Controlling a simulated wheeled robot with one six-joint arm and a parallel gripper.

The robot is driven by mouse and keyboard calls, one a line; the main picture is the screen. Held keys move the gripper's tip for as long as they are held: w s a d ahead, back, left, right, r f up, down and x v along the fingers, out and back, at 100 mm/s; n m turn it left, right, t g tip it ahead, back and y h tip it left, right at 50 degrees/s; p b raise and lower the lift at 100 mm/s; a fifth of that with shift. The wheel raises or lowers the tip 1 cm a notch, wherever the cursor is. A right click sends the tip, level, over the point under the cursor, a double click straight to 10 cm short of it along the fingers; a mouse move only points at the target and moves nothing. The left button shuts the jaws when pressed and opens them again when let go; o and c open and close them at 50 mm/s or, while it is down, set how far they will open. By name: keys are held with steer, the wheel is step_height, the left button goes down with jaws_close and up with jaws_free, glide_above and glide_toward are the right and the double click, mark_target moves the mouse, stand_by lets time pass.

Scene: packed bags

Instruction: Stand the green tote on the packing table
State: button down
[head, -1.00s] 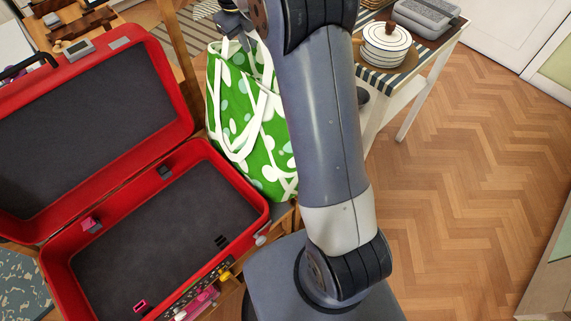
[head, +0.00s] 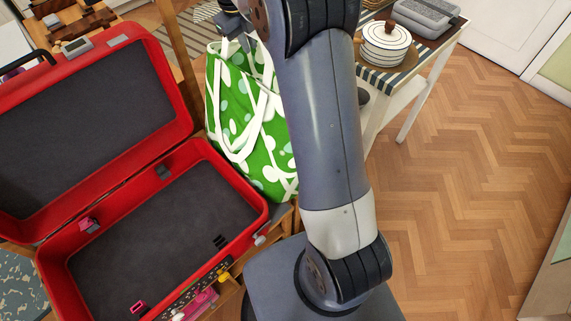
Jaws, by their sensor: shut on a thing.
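The green tote (head: 231,112), with white and pale dots and white straps, is upright just right of the red suitcase. My gripper (head: 248,44) is at the tote's top edge, shut on the tote near its handles. My arm covers the tote's right side. The packing table (head: 283,215) shows only as a wooden edge under the tote and suitcase. I cannot tell whether the tote's base touches it.
The open red suitcase (head: 262,200) fills the left, its lid raised. Pink and yellow items (head: 200,304) lie by its front. A side table (head: 408,84) at upper right holds a white pot (head: 385,48). The wooden floor at right is clear.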

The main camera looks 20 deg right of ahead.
steer(key=f, duration=0.3)
steer(key=shift+s+a+f, duration=0.15)
steer(key=shift+s, duration=0.05)
steer(key=c, duration=1.4)
jaws_free()
steer(key=shift+g, duration=0.3)
steer(key=shift+c, duration=0.2)
steer(key=w+d+v, duration=0.1)
steer(key=v, duration=1.2)
steer(key=shift+s+r+p, duration=0.3)
steer(key=shift+s+r, duration=0.2)
steer(key=shift+a, duration=0.1)
